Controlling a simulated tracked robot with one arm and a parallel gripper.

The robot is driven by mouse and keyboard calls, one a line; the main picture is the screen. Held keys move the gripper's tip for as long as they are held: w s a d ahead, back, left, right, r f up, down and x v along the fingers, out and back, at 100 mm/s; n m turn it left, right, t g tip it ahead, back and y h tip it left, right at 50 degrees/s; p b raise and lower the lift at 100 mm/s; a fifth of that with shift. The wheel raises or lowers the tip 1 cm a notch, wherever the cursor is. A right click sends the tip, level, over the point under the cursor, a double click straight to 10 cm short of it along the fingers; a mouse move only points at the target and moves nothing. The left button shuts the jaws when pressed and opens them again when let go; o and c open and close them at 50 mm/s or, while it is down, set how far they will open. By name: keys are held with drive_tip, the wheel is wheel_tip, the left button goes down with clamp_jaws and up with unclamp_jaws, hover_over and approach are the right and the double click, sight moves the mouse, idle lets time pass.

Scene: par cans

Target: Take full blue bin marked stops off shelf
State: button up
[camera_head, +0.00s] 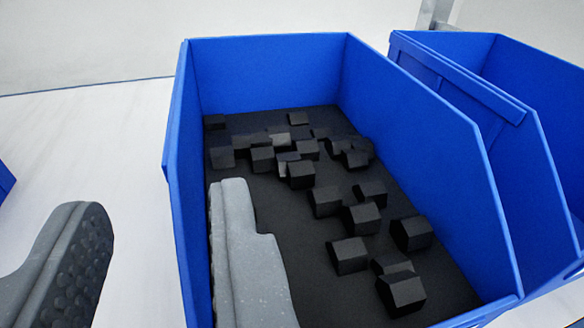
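A blue bin (395,130) with a dark floor fills the middle of the view and holds several small black blocks (326,201). No "stops" marking shows from here. My gripper (158,205) is open, with its two grey fingers well apart. The left finger is outside the bin, over the white surface. The right finger reaches inside the bin, along its left wall (181,160). That wall stands between the fingers, with a gap to the left finger. I cannot tell whether the right finger touches the wall. The near end of the bin is mostly out of frame.
A second blue bin (545,75) stands close against the right side; its inside looks empty where it shows. A blue edge (5,180) shows at the far left. The white shelf surface (105,140) left of the bin is clear. A pale wall (180,35) is behind.

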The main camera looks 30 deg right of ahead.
sight(174, 150)
drive_tip(key=shift+p+x, duration=1.35)
drive_tip(key=shift+x, duration=2.8)
drive_tip(key=shift+d+r, duration=0.1)
drive_tip(key=shift+r, duration=0.05)
clamp_jaws()
